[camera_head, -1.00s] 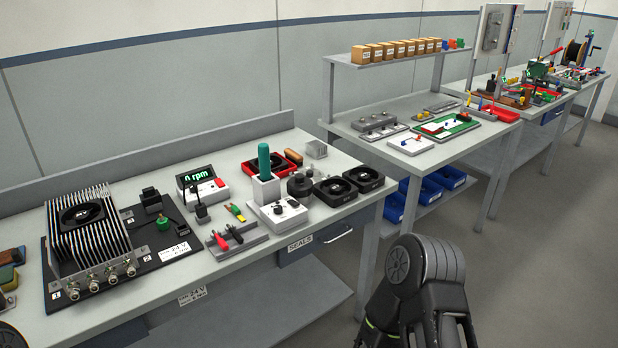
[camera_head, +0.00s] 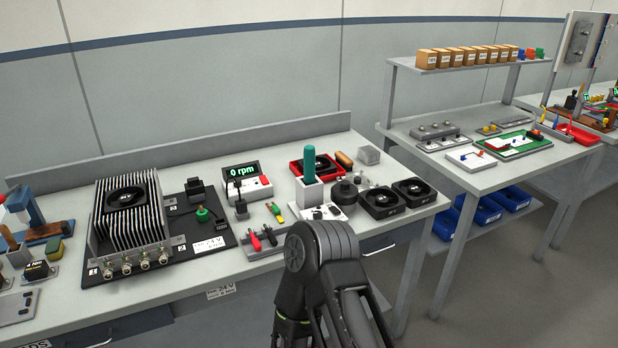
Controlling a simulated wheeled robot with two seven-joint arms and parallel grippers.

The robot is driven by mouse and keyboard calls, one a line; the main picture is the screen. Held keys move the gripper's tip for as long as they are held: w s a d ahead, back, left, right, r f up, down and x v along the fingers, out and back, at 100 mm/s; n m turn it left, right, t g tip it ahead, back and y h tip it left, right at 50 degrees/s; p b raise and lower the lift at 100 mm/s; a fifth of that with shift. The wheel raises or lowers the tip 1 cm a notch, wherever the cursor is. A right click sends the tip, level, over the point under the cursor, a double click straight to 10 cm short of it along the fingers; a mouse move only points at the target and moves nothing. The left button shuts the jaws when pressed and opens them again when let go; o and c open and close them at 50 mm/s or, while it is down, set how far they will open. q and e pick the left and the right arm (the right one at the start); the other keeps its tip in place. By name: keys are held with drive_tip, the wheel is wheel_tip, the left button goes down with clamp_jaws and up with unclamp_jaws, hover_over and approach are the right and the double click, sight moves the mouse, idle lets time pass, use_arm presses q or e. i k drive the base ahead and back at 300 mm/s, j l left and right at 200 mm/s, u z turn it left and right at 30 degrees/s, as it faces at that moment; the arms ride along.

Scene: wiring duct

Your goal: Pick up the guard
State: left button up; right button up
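No part is plainly marked as the guard, and I cannot tell for sure which one it is. A small grey block (camera_head: 368,154) with a fine-lined surface stands at the back right of the near bench. A black fan in a red tray (camera_head: 316,163) lies left of it, and two square black fans (camera_head: 382,202) lie at the right end. A finned heat-sink unit (camera_head: 128,215) with a round black fan on top sits on a black board at the left. Neither gripper shows; only a dark arm link of mine rises at the bottom centre, covering the bench's front edge.
The near bench (camera_head: 200,292) also holds an rpm meter (camera_head: 247,181), a green-handled tool in a holder (camera_head: 309,165), and red and black clips (camera_head: 262,238). A second bench with a shelf (camera_head: 470,62) stands to the right, past a floor gap.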

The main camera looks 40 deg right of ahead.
sight(357, 180)
drive_tip(key=l+u, duration=0.15)
drive_tip(key=l, duration=0.3)
drive_tip(key=k+l+u, duration=0.2)
drive_tip(key=l, duration=0.2)
drive_tip(key=l+u, duration=0.15)
drive_tip(key=l, duration=0.3)
drive_tip(key=k+l+u, duration=0.2)
drive_tip(key=l, duration=0.25)
drive_tip(key=l+u, duration=0.15)
drive_tip(key=l, duration=0.25)
drive_tip(key=k+l, duration=0.1)
drive_tip(key=l, duration=0.2)
drive_tip(key=k+l, duration=0.15)
drive_tip(key=l, duration=0.2)
drive_tip(key=k+l, duration=0.1)
drive_tip(key=l, duration=0.2)
